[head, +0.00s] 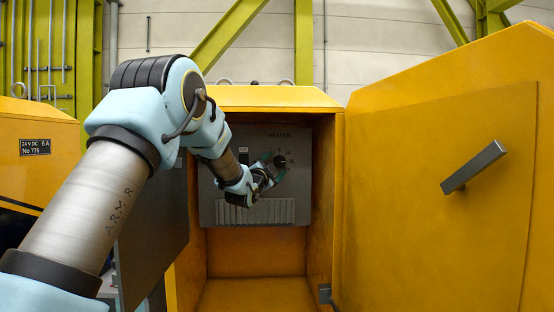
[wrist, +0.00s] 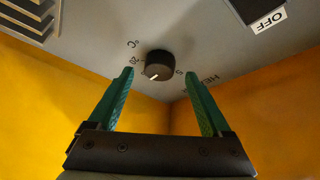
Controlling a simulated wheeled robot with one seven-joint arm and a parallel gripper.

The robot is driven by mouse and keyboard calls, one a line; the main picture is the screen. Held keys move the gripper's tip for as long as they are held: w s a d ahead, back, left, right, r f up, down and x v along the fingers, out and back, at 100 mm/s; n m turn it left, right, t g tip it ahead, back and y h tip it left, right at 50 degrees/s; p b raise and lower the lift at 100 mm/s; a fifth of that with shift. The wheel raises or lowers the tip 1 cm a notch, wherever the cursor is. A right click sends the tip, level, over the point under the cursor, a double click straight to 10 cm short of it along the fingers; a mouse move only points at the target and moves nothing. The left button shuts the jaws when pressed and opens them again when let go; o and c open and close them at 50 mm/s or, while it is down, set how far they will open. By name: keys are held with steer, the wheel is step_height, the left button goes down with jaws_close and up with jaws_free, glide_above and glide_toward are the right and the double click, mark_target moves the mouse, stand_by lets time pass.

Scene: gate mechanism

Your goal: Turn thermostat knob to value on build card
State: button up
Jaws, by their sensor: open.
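The thermostat knob (wrist: 159,66) is round and black with a white pointer mark. It sits on the grey heater panel (wrist: 200,40); in the wrist view the mark points down and slightly left. Small scale figures and a °C sign stand around it, too small to read surely. My gripper (wrist: 159,75) is open, its green fingers on either side of the knob in the picture; contact cannot be told. In the head view my gripper (head: 271,170) is at the heater panel (head: 230,185) inside the open yellow cabinet, partly covering the dial. I see no build card.
The yellow cabinet door (head: 430,220) with a grey handle (head: 473,167) stands open on the right. A dark grey panel (head: 150,230) stands on the left. Cabinet walls (wrist: 40,90) close in on both sides. An OFF label (wrist: 269,21) shows on the panel.

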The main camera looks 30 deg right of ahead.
mark_target(280, 161)
steer(key=shift+x, duration=1.1)
steer(key=shift+s+f, duration=0.1)
jaws_close()
